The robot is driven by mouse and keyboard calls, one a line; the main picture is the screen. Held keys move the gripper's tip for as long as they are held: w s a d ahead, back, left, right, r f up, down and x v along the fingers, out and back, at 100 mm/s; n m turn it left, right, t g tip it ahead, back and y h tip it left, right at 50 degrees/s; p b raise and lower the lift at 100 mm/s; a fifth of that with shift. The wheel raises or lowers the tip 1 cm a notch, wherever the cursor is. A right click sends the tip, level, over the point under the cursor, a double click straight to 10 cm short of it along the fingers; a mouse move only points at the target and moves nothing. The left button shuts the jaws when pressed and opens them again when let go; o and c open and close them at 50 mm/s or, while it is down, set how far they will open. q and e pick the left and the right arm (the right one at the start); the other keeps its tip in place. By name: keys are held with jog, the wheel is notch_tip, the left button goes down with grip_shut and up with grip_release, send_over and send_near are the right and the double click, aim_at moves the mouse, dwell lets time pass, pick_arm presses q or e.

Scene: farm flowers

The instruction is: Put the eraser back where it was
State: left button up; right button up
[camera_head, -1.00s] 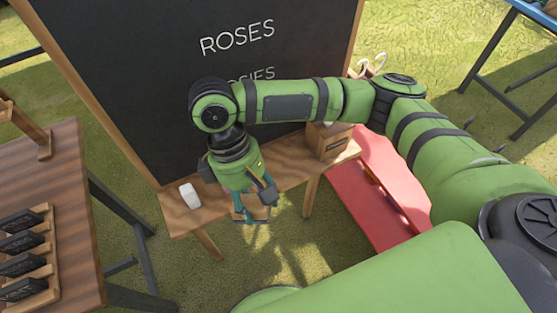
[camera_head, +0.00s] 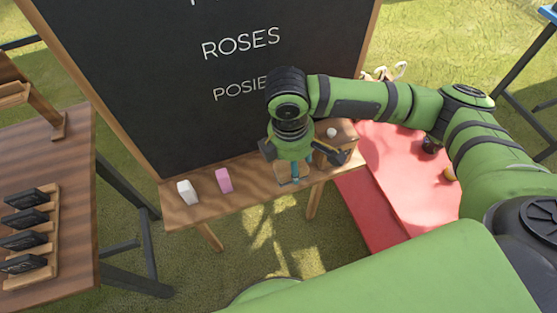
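A pink block (camera_head: 224,180) and a white block (camera_head: 187,192) stand apart on the wooden shelf (camera_head: 255,196) below the chalkboard. I cannot tell for sure which one is the eraser. My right gripper (camera_head: 293,181) points down over the shelf, to the right of the pink block and clear of it. My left gripper is not in view.
The chalkboard (camera_head: 160,95) reads ROSES and part of POSIES; my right arm covers some of it. A wooden box (camera_head: 343,133) sits at the shelf's right end. A wooden table (camera_head: 75,200) with several dark-topped holders is at left. A red surface (camera_head: 405,185) is at right.

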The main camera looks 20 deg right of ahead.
jog(key=w+f, duration=0.1)
jog(key=w, duration=0.1)
jog(key=w+a+f, duration=0.1)
jog(key=w+f, duration=0.1)
jog(key=w, duration=0.1)
jog(key=shift+w+a+f, duration=0.25)
jog(key=shift+w+a, duration=0.05)
jog(key=shift+a, duration=0.05)
jog(key=shift+f+p, duration=0.55)
jog(key=shift+f, duration=1.45)
jog(key=o, duration=1)
jog(key=shift+o, duration=0.2)
notch_tip(320, 180, up, 12)
jog(key=a+b, duration=0.1)
jog(key=shift+a+b, duration=0.2)
jog(key=shift+b, duration=0.1)
